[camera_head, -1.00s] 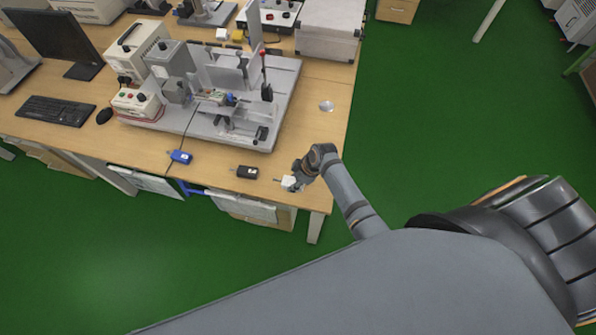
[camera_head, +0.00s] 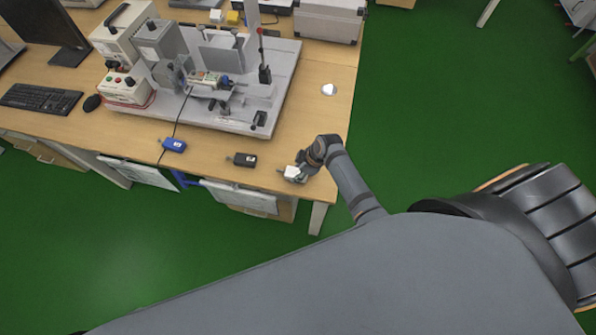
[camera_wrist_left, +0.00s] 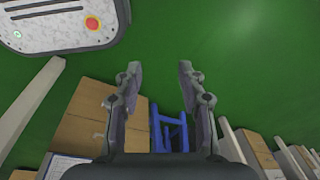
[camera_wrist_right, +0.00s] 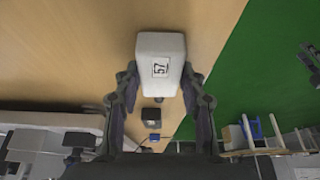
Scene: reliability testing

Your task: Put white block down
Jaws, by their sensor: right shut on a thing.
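The white block (camera_wrist_right: 158,62) with a label reading 57 is between the fingers of my right gripper (camera_wrist_right: 160,85) in the right wrist view. In the head view, the white block (camera_head: 294,174) is at the front right corner of the wooden table (camera_head: 317,110), held by my right gripper (camera_head: 300,170). I cannot tell whether the block touches the tabletop. My left gripper (camera_wrist_left: 160,80) is open and empty over the green floor in the left wrist view; it is not visible in the head view.
A black block (camera_head: 243,160) and a blue block (camera_head: 174,145) lie along the table's front edge to the left. A grey test fixture (camera_head: 275,85) stands behind them. A small white disc (camera_head: 328,89) lies near the right edge. Bare wood surrounds the right corner.

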